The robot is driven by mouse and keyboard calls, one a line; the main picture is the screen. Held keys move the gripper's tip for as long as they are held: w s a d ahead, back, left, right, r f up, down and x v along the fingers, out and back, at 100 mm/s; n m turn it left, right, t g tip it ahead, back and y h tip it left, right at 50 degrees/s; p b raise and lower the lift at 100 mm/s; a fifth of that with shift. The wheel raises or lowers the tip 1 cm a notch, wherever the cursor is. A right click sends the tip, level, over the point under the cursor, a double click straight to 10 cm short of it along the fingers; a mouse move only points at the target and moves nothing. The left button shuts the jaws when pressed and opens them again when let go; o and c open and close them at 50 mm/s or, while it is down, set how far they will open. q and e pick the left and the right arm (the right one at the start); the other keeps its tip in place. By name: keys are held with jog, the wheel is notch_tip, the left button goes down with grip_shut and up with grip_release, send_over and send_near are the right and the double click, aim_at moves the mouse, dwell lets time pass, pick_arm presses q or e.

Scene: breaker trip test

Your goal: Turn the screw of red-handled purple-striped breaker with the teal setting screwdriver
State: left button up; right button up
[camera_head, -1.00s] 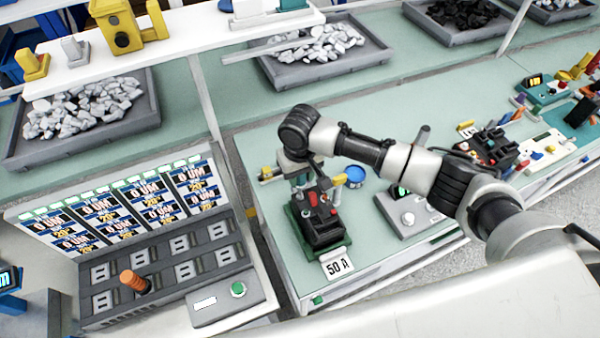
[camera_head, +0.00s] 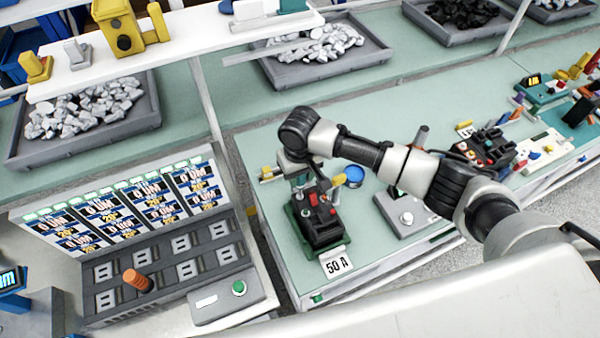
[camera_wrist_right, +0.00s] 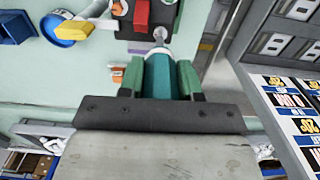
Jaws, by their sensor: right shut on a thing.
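My right gripper is shut on the teal setting screwdriver (camera_wrist_right: 158,80), its green fingers (camera_wrist_right: 158,76) on either side of the handle in the wrist view. The screwdriver's shaft runs to a grey round part beside a red handle on a dark breaker (camera_wrist_right: 152,33); I cannot tell whether the tip sits in the screw. In the head view, my right gripper (camera_head: 300,178) is low over the far end of the dark breaker (camera_head: 322,226), which has red parts and sits on a green base. My left gripper is not in view.
A "50 A" card (camera_head: 337,264) lies at the bench's front edge. A blue round pot (camera_head: 354,176) and a grey box with a white knob (camera_head: 407,214) stand to the right. A test panel with an orange handle (camera_head: 137,281) stands at left.

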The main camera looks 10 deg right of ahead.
jog(key=shift+f, duration=0.5)
dwell(0.7)
jog(key=shift+m, duration=1)
jog(key=shift+m, duration=1)
jog(key=shift+m, duration=1)
